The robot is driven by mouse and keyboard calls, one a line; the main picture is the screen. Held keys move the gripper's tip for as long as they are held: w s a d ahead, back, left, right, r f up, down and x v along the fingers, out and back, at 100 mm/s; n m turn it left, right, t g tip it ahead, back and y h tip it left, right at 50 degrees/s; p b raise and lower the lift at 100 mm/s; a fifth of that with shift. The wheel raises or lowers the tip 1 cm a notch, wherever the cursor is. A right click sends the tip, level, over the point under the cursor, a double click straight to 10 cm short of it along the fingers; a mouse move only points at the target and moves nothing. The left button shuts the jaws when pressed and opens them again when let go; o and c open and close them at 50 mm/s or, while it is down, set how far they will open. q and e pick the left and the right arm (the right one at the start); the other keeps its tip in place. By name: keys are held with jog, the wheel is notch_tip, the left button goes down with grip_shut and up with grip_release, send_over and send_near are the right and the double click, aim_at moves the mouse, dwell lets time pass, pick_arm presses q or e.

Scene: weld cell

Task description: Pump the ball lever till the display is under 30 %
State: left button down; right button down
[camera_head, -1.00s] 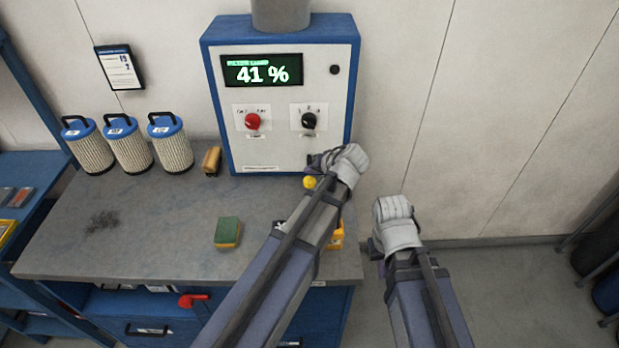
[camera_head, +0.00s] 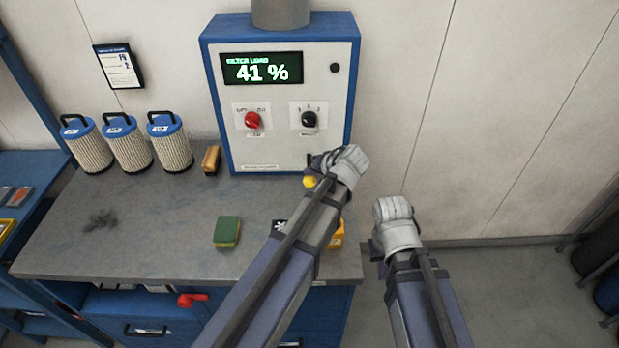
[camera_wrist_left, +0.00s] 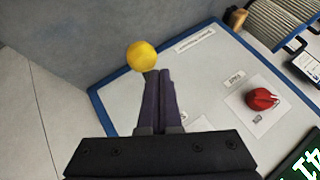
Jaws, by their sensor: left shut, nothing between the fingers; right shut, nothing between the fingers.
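The display (camera_head: 262,69) on the blue-framed filter unit (camera_head: 276,150) reads 41 % under the words "FILTER LOAD". The yellow ball (camera_head: 310,182) of the lever shows at the unit's lower right, just left of my left gripper (camera_head: 318,165). In the left wrist view the ball (camera_wrist_left: 142,55) is at the tips of my shut left fingers (camera_wrist_left: 158,82); I cannot tell whether they touch. The lever's rod is mostly hidden. My right gripper (camera_head: 374,246) is shut and empty, off the bench's right edge.
A red knob (camera_head: 252,120) and a black knob (camera_head: 309,119) sit on the panel. The bench (camera_head: 160,220) carries several filter cartridges (camera_head: 129,146), a brush (camera_head: 211,159) and a green-yellow sponge (camera_head: 227,232). The floor (camera_head: 510,285) to the right is clear.

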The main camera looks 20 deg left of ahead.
aim_at(312, 182)
pick_arm(q)
jog(key=shift+f+b, duration=2.25)
dwell(1.9)
jog(key=shift+r, duration=0.1)
dwell(0.5)
jog(key=shift+r+p, duration=2.6)
jog(key=shift+p, duration=0.05)
notch_tip(312, 182, up, 5)
jog(key=p, duration=0.5)
